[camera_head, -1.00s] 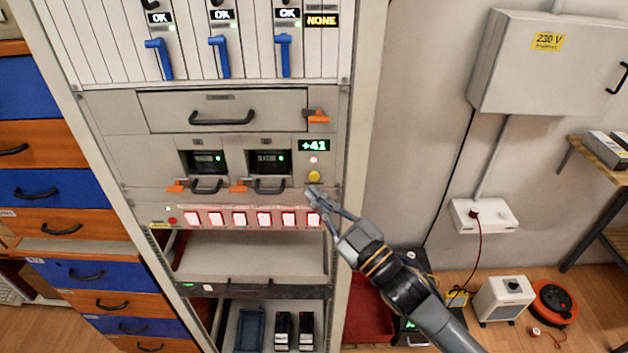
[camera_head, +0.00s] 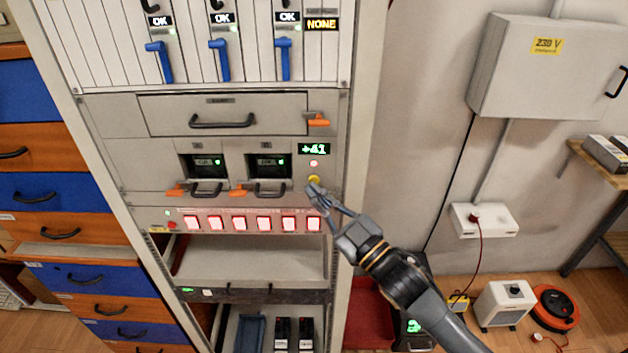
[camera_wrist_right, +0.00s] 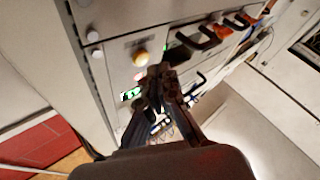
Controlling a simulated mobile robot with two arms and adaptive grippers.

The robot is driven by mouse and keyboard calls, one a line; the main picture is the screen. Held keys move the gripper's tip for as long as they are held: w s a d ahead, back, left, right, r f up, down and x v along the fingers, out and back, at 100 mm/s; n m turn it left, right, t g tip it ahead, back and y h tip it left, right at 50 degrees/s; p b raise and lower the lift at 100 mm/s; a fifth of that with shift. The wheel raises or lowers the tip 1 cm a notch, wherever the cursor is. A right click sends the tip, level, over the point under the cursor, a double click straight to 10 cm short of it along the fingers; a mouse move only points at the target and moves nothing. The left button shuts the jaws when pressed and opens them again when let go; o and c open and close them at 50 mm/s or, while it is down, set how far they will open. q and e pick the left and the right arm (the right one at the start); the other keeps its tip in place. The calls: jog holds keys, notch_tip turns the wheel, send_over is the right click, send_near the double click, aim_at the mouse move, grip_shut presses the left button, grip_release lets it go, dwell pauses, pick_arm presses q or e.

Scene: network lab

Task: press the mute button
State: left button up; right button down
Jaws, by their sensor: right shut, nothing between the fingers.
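A round yellow button (camera_head: 313,179) sits on the right side of the grey rack panel, below a small red light (camera_head: 313,163) and the green "+41" display (camera_head: 314,149). I cannot read a mute label on it. My right gripper (camera_head: 315,188) is shut and empty, its fingertips just below the yellow button and partly overlapping it in the head view. In the wrist view the yellow button (camera_wrist_right: 141,57) shows just left of and above the shut fingertips (camera_wrist_right: 161,73). Contact cannot be told. My left gripper is not in view.
A row of red-lit buttons (camera_head: 240,222) runs just below the fingertips. Orange latches (camera_head: 238,190) and black handles (camera_head: 270,190) stick out to the left. An orange latch (camera_head: 318,119) sits above.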

jog(key=shift+w, duration=0.1)
dwell(0.7)
jog(key=shift+w, duration=0.35)
jog(key=shift+w, duration=0.35)
dwell(0.6)
jog(key=shift+s, duration=0.85)
jog(key=s+p, duration=0.2)
jog(key=s, duration=0.3)
dwell(0.4)
